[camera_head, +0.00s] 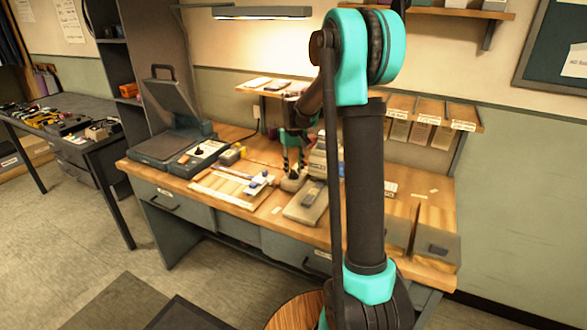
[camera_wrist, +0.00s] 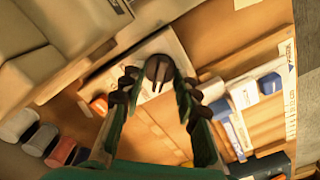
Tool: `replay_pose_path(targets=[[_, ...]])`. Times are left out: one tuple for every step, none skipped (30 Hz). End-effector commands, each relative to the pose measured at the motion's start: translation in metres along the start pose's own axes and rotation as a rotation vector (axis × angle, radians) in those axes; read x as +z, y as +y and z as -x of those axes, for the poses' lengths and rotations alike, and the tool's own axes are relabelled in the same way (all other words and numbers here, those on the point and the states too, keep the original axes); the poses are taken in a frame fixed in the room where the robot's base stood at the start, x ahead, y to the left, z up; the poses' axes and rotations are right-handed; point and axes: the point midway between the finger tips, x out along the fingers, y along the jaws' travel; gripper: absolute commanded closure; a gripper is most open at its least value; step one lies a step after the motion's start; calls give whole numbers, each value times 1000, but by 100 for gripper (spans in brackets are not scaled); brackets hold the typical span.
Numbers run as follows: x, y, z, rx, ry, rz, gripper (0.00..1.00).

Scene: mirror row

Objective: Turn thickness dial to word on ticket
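A dark round knob with a pale pointer line, likely the thickness dial (camera_wrist: 158,69), sits on a cream panel (camera_wrist: 166,43) in the wrist view. My gripper (camera_wrist: 157,80) is open. Its two fingers frame the knob in the wrist view, one on each side; I cannot tell whether they touch it. I cannot make out the ticket or any dial words.
The grey machine (camera_head: 168,108) has its lid raised at the bench's left. A wooden board (camera_head: 222,190) with a blue and white fixture (camera_head: 258,183) lies in front. A grey block on a pale base (camera_head: 306,205) stands nearby. A shelf of samples (camera_head: 440,112) is at the back.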

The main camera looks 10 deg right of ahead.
Motion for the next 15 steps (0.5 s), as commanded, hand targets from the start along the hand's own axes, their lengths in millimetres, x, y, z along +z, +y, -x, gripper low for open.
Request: replay_pose_path(targets=[[0,0,0,0,0,0,69],[0,0,0,0,0,0,69],[0,0,1,0,0,0,69],[0,0,2,0,0,0,69],[0,0,4,0,0,0,69],[0,0,8,0,0,0,69],[0,0,11,0,0,0,69],[0,0,16,0,0,0,69],[0,0,22,0,0,0,69],[0,0,28,0,0,0,69],[1,0,34,0,0,0,69],[0,0,42,0,0,0,69],[0,0,48,0,0,0,69],[0,0,55,0,0,0,69],[1,0,63,0,0,0,69]])
